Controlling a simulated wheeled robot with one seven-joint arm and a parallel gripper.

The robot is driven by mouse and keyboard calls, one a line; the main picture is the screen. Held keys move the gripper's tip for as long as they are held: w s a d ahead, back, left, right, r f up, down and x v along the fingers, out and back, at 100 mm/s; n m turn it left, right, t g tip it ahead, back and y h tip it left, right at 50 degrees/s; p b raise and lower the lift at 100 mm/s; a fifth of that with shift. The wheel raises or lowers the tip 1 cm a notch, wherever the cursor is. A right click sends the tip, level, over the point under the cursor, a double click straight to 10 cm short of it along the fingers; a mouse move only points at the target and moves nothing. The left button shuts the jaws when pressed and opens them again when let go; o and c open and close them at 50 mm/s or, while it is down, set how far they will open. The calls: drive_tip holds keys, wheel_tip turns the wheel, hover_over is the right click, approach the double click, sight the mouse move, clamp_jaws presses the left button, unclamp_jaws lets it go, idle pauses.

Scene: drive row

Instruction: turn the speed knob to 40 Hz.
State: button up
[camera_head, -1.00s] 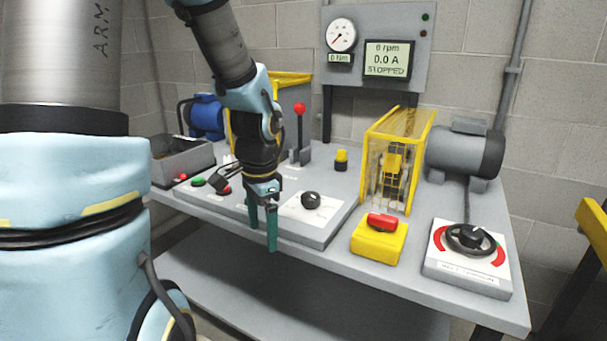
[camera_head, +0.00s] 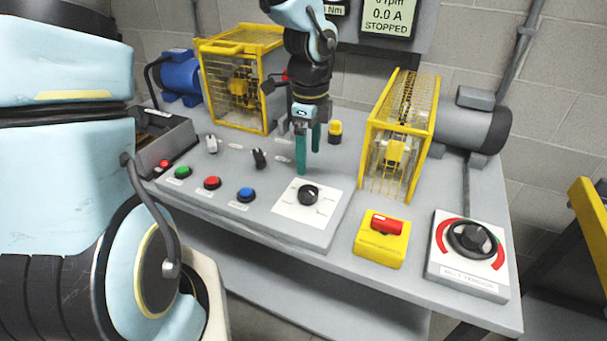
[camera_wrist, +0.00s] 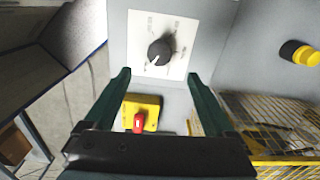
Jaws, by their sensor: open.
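The speed knob (camera_head: 308,195) is a black round knob on a white dial plate (camera_head: 291,209) on the sloped grey panel. It also shows in the wrist view (camera_wrist: 159,52), with a pale pointer line aimed toward the lower left there; the scale marks are too small to read. My gripper (camera_head: 308,162) points down above the panel, just behind the knob in the head view. Its two green fingers are apart and empty, and neither touches the knob.
Green (camera_head: 182,172), red (camera_head: 212,183) and blue (camera_head: 246,195) buttons and two small switches sit left of the knob. A red switch on a yellow box (camera_head: 381,251), a belt tension dial (camera_head: 470,240) and yellow guards (camera_head: 398,140) stand nearby.

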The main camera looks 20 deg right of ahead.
sight(308, 190)
wheel_tip(308, 190, down, 10)
drive_tip(key=shift+f, duration=0.15)
idle(0.3)
drive_tip(key=c, duration=1.4)
drive_tip(key=shift+o, duration=0.2)
drive_tip(key=shift+n, duration=0.4)
drive_tip(key=n+b, duration=0.1)
drive_tip(key=n, duration=0.3)
drive_tip(key=shift+n+b, duration=0.35)
drive_tip(key=shift+n, duration=0.05)
drive_tip(key=n+b, duration=0.1)
drive_tip(key=n, duration=0.5)
